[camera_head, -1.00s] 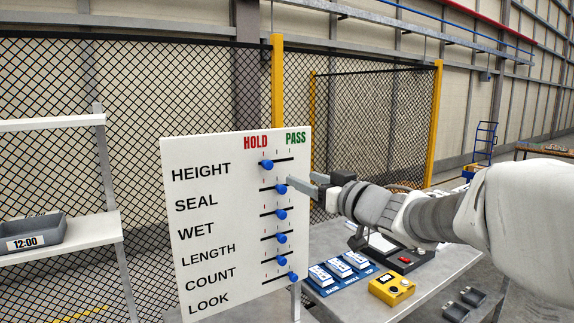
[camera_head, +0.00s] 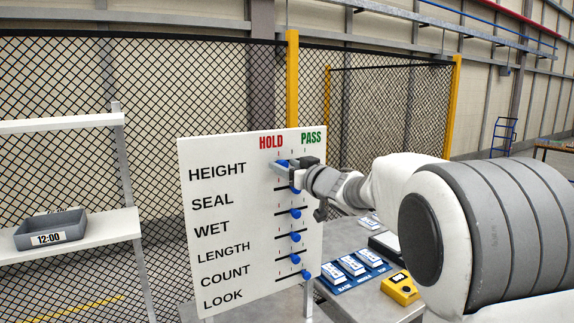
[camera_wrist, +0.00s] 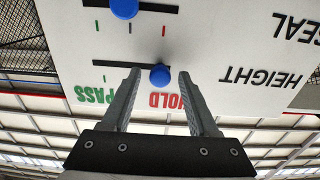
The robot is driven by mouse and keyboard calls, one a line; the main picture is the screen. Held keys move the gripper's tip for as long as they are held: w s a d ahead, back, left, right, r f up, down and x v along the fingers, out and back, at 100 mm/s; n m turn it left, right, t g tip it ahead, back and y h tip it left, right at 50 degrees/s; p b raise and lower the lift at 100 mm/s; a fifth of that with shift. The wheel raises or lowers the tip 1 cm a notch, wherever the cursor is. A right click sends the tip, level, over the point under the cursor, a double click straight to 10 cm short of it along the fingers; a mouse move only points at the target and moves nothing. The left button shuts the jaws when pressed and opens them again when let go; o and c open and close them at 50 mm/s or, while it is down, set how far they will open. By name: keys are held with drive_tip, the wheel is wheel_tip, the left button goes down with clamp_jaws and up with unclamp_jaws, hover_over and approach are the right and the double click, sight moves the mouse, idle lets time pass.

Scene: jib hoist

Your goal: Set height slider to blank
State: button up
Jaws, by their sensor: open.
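The white panel (camera_head: 240,262) has a HEIGHT row at its top, with HOLD in red and PASS in green above. The HEIGHT slider's blue knob (camera_wrist: 160,75) sits at the HOLD end of its dark slot. My gripper (camera_head: 283,167) is open at the panel, with one finger on each side of that knob. In the wrist view, which is upside down, a gap shows between the knob and each finger. In the head view the fingers partly hide the knob.
The SEAL knob (camera_wrist: 123,8) is close by, in the row below HEIGHT. Several other blue knobs line the rows under it. A table (camera_head: 370,300) with a yellow box (camera_head: 400,289) stands right of the panel. A shelf with a grey bin (camera_head: 50,231) is at left.

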clamp_jaws()
idle(0.3)
idle(1.2)
